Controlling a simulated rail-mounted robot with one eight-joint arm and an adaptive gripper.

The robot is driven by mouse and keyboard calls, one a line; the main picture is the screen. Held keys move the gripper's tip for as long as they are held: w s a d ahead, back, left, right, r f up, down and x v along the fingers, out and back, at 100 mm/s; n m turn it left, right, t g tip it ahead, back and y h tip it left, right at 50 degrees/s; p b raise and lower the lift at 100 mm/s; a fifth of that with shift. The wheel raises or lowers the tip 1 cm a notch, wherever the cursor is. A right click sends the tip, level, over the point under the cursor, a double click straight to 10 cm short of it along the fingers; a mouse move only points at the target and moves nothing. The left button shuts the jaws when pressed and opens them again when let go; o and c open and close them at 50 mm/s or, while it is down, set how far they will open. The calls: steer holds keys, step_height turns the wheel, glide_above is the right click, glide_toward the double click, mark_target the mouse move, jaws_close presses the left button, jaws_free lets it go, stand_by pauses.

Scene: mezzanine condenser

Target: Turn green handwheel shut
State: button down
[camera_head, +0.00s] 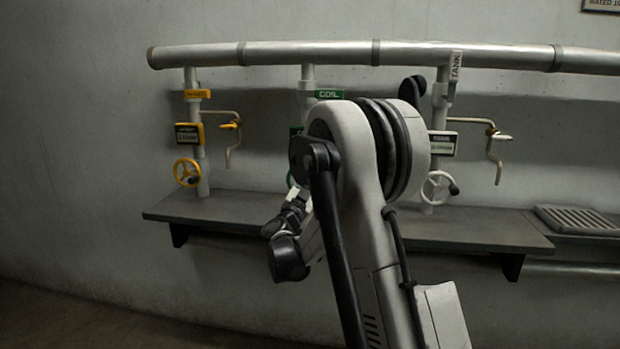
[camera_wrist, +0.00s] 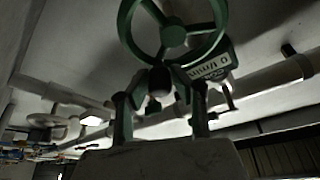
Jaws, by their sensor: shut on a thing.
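The green handwheel (camera_wrist: 174,36) fills the upper middle of the wrist view, with its round hub, spokes and part of its rim showing. A dark knob (camera_wrist: 159,82) sits at its lower rim. My gripper (camera_wrist: 160,94) reaches up from below with one finger on either side of this knob and is shut on it. The exact contact is dark and hard to see. In the head view my arm hides most of the green wheel; only a thin green edge (camera_head: 290,179) shows. The green COIL label (camera_head: 329,94) is above it.
A yellow handwheel (camera_head: 187,172) stands on the left valve post and a white handwheel (camera_head: 439,187) on the right one. Bent crank handles (camera_head: 233,140) stick out beside the posts. A grey shelf (camera_head: 470,232) runs below, and a horizontal pipe (camera_head: 310,53) above.

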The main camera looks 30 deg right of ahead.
steer(key=m+g, duration=0.1)
steer(key=m, duration=0.1)
steer(key=f+m+g, duration=0.1)
steer(key=m, duration=0.2)
steer(key=shift+s+d+f, duration=0.1)
steer(key=shift+s+d, duration=0.05)
step_height(320, 180, down, 2)
steer(key=m+g+p, duration=0.1)
steer(key=m+g, duration=0.1)
steer(key=m, duration=0.4)
steer(key=shift+g, duration=0.3)
steer(key=c, duration=1.5)
jaws_free()
steer(key=v, duration=1.2)
